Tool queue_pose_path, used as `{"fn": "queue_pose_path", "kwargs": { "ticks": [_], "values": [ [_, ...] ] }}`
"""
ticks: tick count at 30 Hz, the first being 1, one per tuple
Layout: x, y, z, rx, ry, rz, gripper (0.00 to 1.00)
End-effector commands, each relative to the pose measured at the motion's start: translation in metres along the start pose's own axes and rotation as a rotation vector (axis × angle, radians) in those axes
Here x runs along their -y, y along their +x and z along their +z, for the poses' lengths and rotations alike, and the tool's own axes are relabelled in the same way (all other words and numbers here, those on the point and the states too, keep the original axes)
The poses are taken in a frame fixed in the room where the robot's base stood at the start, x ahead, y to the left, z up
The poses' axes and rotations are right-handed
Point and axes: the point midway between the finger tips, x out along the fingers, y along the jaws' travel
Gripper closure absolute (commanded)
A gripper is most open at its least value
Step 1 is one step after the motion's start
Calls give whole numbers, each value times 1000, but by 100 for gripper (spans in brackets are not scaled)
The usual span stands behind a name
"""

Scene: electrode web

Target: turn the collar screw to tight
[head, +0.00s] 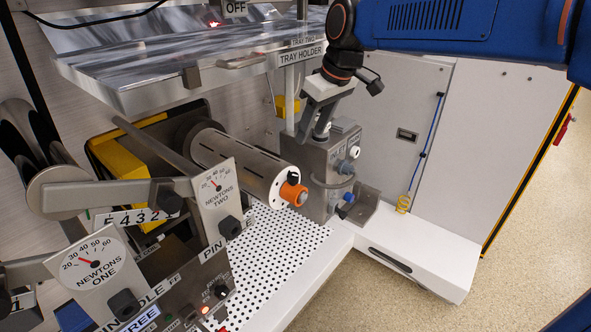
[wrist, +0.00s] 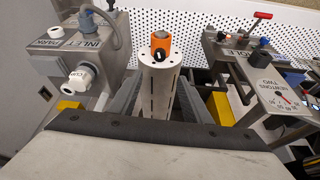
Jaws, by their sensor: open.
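An orange collar (head: 291,191) sits on the near end of a slotted metal spindle cylinder (head: 240,164). A small black screw (head: 293,177) stands on the collar; its turn position is too small to read. In the wrist view the orange collar (wrist: 161,41) is at the top centre, with the black screw (wrist: 158,54) on its near side. My gripper (head: 315,132) points down above and behind the collar, in front of the grey inlet box, apart from the collar. Its jaws are open and hold nothing.
The inlet box (head: 332,160) with knobs and a hose stands right of the collar. The tray holder (head: 180,66) overhangs at upper left. Two Newton gauges (head: 215,188) and a panel with a lit FREE label (head: 140,318) stand at front left. The perforated plate (head: 275,245) is clear.

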Motion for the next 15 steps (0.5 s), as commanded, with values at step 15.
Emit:
{"fn": "queue_pose_path", "kwargs": {
  "ticks": [15],
  "values": [
    [-4,34,-1,-12,-92,-33,56]
  ]
}}
